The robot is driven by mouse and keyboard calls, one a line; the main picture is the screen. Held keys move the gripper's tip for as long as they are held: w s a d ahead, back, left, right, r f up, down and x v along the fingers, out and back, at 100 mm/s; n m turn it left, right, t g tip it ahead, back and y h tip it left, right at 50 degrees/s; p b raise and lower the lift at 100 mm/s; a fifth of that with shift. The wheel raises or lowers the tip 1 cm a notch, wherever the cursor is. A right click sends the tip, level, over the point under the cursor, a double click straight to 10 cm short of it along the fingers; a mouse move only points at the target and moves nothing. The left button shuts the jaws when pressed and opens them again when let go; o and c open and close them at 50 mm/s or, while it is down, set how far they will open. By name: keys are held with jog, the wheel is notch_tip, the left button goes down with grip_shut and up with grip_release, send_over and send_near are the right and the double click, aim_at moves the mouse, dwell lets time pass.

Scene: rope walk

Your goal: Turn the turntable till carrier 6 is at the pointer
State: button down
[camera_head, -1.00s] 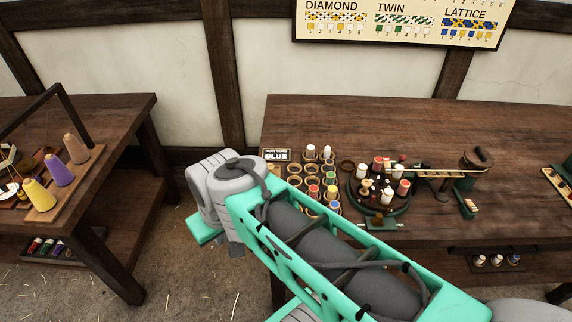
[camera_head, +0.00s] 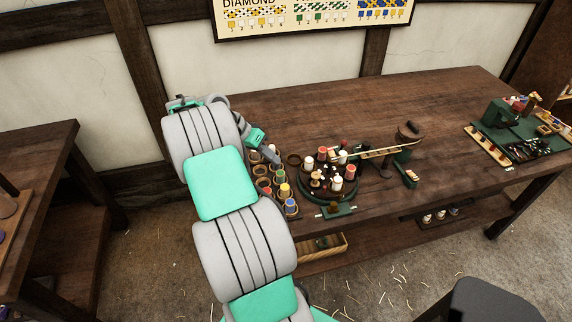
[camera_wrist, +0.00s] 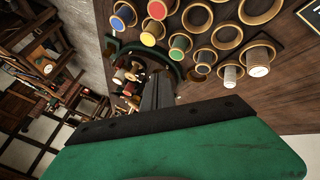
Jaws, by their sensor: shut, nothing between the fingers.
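The turntable (camera_head: 306,193) is a round dark green disc on the bench, with several carriers holding white and red bobbins standing on it. I cannot read the carriers' numbers, and cannot tell which one is carrier 6. A small green block (camera_head: 336,211) sits at its front edge; I cannot tell if it is the pointer. My gripper (camera_head: 276,161) is shut and empty, left of the turntable, above the rows of bobbin cups. In the wrist view its dark fingers (camera_wrist: 160,78) point towards the turntable (camera_wrist: 150,50), partly hiding it.
Wooden cups with coloured bobbins (camera_head: 284,190) stand left of the turntable. A wooden arm (camera_head: 380,152) reaches over its right side, near a dark round pot (camera_head: 409,131). A green tool board (camera_head: 510,140) lies at the bench's right. The back of the bench (camera_head: 330,105) is clear.

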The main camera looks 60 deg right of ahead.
jog(key=p+x, duration=0.1)
jog(key=x, duration=0.7)
jog(key=shift+s+d+f, duration=0.1)
jog(key=shift+s+f, duration=0.15)
jog(key=s+p, duration=0.1)
jog(key=s, duration=0.2)
jog(key=shift+s+p, duration=0.25)
jog(key=shift+p, duration=0.1)
jog(key=shift+s+d+f, duration=0.1)
jog(key=shift+s, duration=0.05)
